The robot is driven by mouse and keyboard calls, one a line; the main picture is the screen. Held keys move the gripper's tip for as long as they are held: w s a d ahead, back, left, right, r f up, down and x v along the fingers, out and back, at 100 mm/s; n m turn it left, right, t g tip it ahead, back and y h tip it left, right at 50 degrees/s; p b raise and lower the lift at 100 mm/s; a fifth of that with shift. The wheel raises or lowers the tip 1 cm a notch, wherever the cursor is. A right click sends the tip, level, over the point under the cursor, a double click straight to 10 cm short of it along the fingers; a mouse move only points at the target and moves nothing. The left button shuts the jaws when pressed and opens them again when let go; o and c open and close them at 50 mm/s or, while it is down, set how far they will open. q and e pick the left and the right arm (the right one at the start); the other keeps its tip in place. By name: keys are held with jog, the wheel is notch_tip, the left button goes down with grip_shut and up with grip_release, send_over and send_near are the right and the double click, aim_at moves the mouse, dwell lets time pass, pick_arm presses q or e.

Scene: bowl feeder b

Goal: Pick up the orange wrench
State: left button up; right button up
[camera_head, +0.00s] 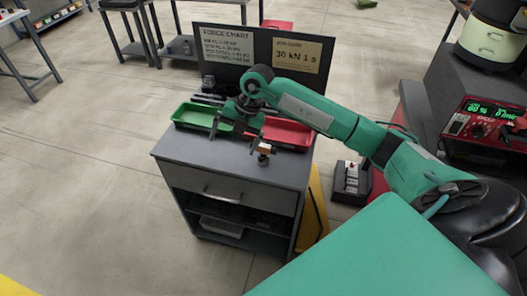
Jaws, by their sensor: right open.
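My right arm reaches in from the right, and its gripper (238,126) hangs over the top of a grey cabinet (215,158), between a green tray and a red tray. The gripper is open, and I see nothing held in it. I cannot make out an orange wrench for sure. A small brownish-orange piece (264,149) shows at the cabinet's front right, close to the gripper; it is too small to identify. My gripper and wrist hide part of the cabinet top. My left gripper is not in view.
The green tray (186,116) is on the left and the red tray (291,131) on the right. A dark board with signs (226,47) stands behind them. A red machine with a lit display (490,120) is at the right. The floor left of the cabinet is clear.

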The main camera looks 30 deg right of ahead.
aim_at(263, 145)
jog(key=d+r+m+g+h, duration=0.15)
jog(key=d+h, duration=0.25)
jog(key=d, duration=0.6)
jog(key=shift+m+t, duration=0.25)
jog(key=shift+m, duration=0.2)
jog(key=f, duration=0.2)
jog(key=f+p, duration=0.1)
jog(key=f, duration=0.3)
jog(key=shift+w+d+f+p, duration=0.15)
jog(key=shift+d+f+p, duration=0.1)
jog(key=shift+f+p, duration=0.05)
jog(key=shift+f, duration=0.6)
jog(key=shift+f+p, duration=0.35)
notch_tip(263, 145, down, 4)
jog(key=shift+a+r+p, duration=0.15)
jog(key=shift+r+p, duration=0.05)
jog(key=shift+p, duration=0.55)
jog(key=shift+f, duration=0.5)
jog(key=c, duration=1)
jog(key=shift+c, duration=1)
jog(key=shift+r, duration=0.15)
